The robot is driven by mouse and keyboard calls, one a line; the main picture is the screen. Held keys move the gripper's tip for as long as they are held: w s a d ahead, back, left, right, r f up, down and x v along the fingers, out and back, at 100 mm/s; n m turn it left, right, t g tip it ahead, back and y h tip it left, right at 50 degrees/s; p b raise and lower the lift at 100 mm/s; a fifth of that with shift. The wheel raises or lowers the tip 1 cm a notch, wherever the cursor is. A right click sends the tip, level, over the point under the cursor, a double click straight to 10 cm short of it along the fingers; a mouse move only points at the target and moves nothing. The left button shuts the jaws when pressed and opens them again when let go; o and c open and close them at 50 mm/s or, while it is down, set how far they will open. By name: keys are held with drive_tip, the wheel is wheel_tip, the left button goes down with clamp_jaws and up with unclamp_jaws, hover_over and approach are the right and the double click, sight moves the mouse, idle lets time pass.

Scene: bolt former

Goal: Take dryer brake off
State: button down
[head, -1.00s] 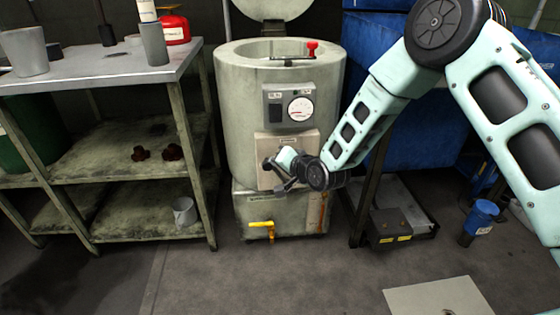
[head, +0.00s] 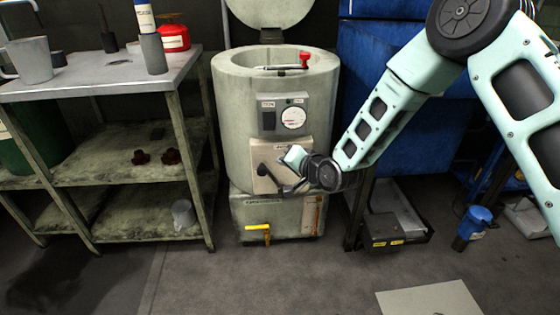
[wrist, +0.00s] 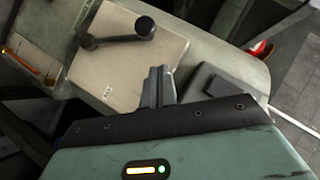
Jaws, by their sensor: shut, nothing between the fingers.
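The dryer (head: 228,130) is a pale round drum with its lid (head: 270,12) raised. A lever with a red knob (head: 304,60) lies across its top rim. On its front plate (head: 296,152) is a dark crank-like handle with a black knob (head: 262,170); it also shows in the wrist view as a black handle (wrist: 118,38). I cannot tell for sure which of the two is the brake. My gripper (head: 285,190) is in front of the lower plate; in the wrist view its fingers (wrist: 158,82) are together and empty, apart from the black handle.
A gauge box (head: 284,115) is above the plate and a yellow tap (head: 257,229) below. A metal shelf table (head: 110,82) stands at left.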

drive_tip(key=p+v, duration=0.1)
drive_tip(key=v, duration=0.6)
drive_tip(key=shift+w+a+r, duration=0.1)
drive_tip(key=shift+r, duration=0.05)
drive_tip(key=s+a+r+n+g+h, duration=0.1)
drive_tip(key=s+r+n+g, duration=0.25)
drive_tip(key=s, duration=0.45)
drive_tip(key=s+a+r+n+g+h, duration=0.1)
drive_tip(key=s+a+r+n+g, duration=0.2)
drive_tip(key=s, duration=0.4)
drive_tip(key=s+d+r+n+g+h, duration=0.2)
drive_tip(key=s+d+n, duration=0.15)
drive_tip(key=s, duration=0.65)
drive_tip(key=s+d+r+n+g+h, duration=0.2)
drive_tip(key=s+d+g, duration=0.15)
drive_tip(key=s, duration=0.55)
wheel_tip(320, 180, up, 28)
drive_tip(key=s+p, duration=0.1)
drive_tip(key=p, duration=2.7)
drive_tip(key=shift+d+r+n+t, duration=0.25)
drive_tip(key=shift+d+n+t, duration=0.05)
drive_tip(key=shift+d, duration=0.15)
